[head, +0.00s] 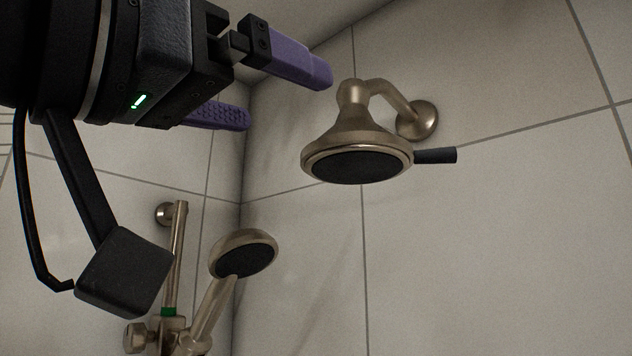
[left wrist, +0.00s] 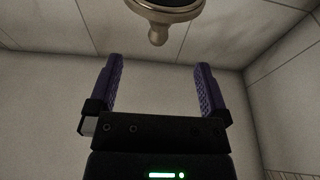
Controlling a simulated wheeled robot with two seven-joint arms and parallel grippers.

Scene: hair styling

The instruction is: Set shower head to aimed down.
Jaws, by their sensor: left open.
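The fixed shower head (head: 357,141) is a brushed metal bell with a dark round face, hanging from a curved arm on the tiled wall. Its face points mostly downward, slightly toward me. A short dark handle (head: 435,156) sticks out from its right side. My left gripper (head: 283,97) has purple fingers and is open and empty, up and to the left of the shower head, not touching it. In the left wrist view, a metal shower head (left wrist: 163,9) shows cut off at the top edge, beyond the open fingers (left wrist: 159,66). My right gripper is not in view.
A second, hand-held shower head (head: 244,255) sits tilted in a holder on a vertical rail (head: 177,245) at lower left, below my left wrist. Pale tiled walls (head: 500,240) meet in a corner behind. The space right of and below the fixed head is clear.

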